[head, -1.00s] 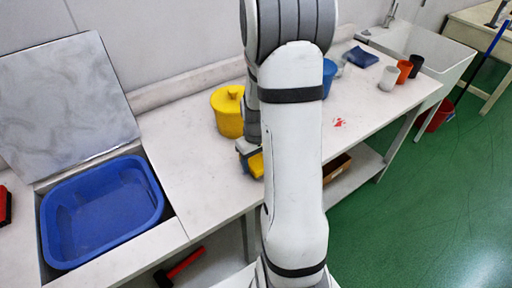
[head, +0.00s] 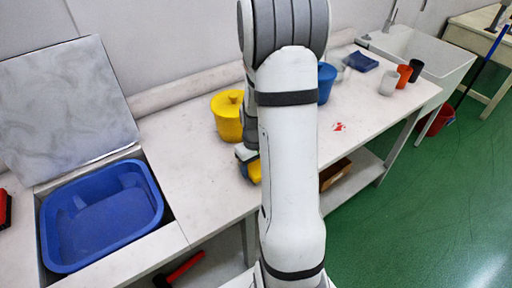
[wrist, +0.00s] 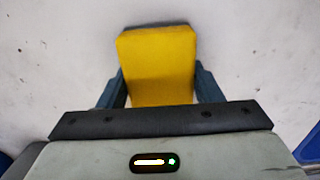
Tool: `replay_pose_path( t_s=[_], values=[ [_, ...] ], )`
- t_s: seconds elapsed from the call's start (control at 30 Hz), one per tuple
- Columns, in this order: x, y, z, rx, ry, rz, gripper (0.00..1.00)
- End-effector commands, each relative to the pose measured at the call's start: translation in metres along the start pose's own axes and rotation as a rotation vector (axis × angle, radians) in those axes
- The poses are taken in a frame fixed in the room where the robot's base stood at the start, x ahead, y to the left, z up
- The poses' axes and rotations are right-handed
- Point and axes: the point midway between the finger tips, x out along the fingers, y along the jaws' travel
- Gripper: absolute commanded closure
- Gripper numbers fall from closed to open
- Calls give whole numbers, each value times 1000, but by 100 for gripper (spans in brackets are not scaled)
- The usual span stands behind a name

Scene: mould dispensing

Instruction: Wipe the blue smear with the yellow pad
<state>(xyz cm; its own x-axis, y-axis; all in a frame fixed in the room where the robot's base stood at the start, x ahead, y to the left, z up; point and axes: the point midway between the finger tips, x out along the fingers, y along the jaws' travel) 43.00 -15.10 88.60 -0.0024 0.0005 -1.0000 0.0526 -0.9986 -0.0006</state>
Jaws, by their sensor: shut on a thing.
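The yellow pad (wrist: 157,65) is between the two dark blue fingers of my gripper (wrist: 160,85) in the wrist view, and the gripper is shut on it. In the head view the pad (head: 255,171) shows partly beside my arm, with my gripper (head: 246,156) over the bench near its front edge. I cannot tell whether the pad touches the bench. I see no blue smear; it may be hidden under the pad or behind my arm. A red smear (head: 339,127) lies on the bench to the right of my arm.
A yellow lidded pot (head: 227,118) stands just behind my gripper. A blue pot (head: 326,82) is partly behind my arm. A blue tub (head: 100,215) is sunk in the bench at left. White (head: 388,84), orange (head: 404,74) and black (head: 416,68) cups stand at right.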

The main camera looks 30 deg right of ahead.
Motion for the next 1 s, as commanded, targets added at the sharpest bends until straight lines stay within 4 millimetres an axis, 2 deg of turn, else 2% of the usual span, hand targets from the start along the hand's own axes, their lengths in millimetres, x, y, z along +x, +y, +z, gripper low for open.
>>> replay_pose_path(
  t_s=[0.03,0.1,0.6,0.77,1.0],
  values=[
    [-14,0,0,1,4,2,66],
    [-26,0,0,0,3,1,66],
    [-70,-5,-2,-12,2,1,66],
    [-79,-5,-2,-14,2,1,66],
    [-79,-6,-2,-15,1,0,66]
  ],
)
